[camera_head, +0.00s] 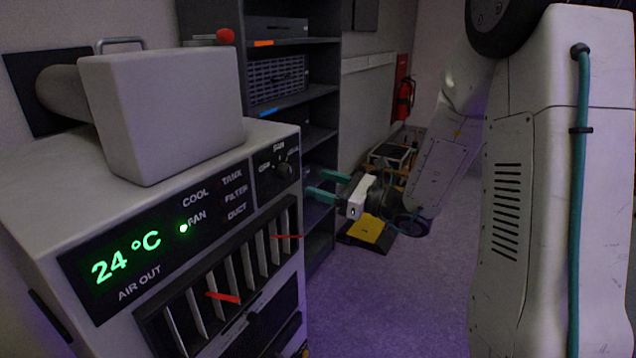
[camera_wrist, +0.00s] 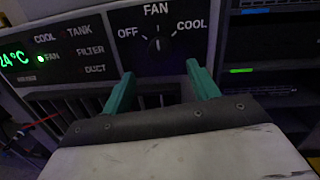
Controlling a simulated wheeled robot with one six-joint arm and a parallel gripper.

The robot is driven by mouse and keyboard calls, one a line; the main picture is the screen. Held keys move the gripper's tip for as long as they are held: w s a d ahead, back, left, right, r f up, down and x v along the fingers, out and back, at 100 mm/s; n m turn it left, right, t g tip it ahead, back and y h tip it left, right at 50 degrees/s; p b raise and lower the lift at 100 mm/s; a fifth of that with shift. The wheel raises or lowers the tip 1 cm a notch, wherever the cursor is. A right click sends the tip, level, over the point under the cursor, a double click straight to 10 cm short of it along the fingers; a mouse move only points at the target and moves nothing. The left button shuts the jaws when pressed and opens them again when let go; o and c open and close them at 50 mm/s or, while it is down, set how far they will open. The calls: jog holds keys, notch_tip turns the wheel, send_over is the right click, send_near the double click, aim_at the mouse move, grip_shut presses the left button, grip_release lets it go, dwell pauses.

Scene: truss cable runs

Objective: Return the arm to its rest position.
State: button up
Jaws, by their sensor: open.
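My gripper (camera_head: 322,188) is open and empty, with two teal fingers reaching left toward the front of a grey air unit (camera_head: 225,230). The gripper also shows in the wrist view (camera_wrist: 160,88), its fingers apart below the unit's mode knob (camera_wrist: 157,44). In the head view the knob (camera_head: 283,170) sits on a black panel, and a gap shows between it and the fingers. The wrist view shows the knob under FAN, between OFF and COOL, its white mark pointing up. My arm (camera_head: 440,170) is bent and extended forward from the right. The FAN light (camera_head: 183,228) glows green.
The unit's display (camera_head: 125,258) reads 24 °C, above vent slats (camera_head: 230,285) with red strips. A dark rack (camera_head: 310,100) stands behind. A yellow-topped item (camera_head: 367,232) lies on the floor, with a fire extinguisher (camera_head: 404,98) on the back wall. Open floor (camera_head: 400,300) lies below my arm.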

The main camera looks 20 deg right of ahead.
jog(key=s+a+f+n+g, duration=0.1)
jog(key=s+a+n+g, duration=0.2)
jog(key=s+n+g, duration=0.3)
jog(key=s+a+f+n+g+h, duration=0.1)
jog(key=s+a+n+g, duration=0.3)
jog(key=s, duration=0.3)
jog(key=s+a+f+n+g, duration=0.1)
jog(key=s+a+n+g, duration=0.1)
jog(key=s+n+g, duration=0.4)
jog(key=s+d+r+n+t+h, duration=0.1)
jog(key=s+d+r+n+h, duration=0.2)
jog(key=s+n+h, duration=0.2)
jog(key=s+d+r+n+t+h, duration=0.1)
jog(key=s+d+r+n+h, duration=0.2)
jog(key=s+n+h, duration=0.2)
jog(key=s+h, duration=0.1)
jog(key=s, duration=0.2)
jog(key=shift+d+r+n+t, duration=0.2)
jog(key=shift+d+n+t, duration=0.1)
jog(key=shift+d+t, duration=0.1)
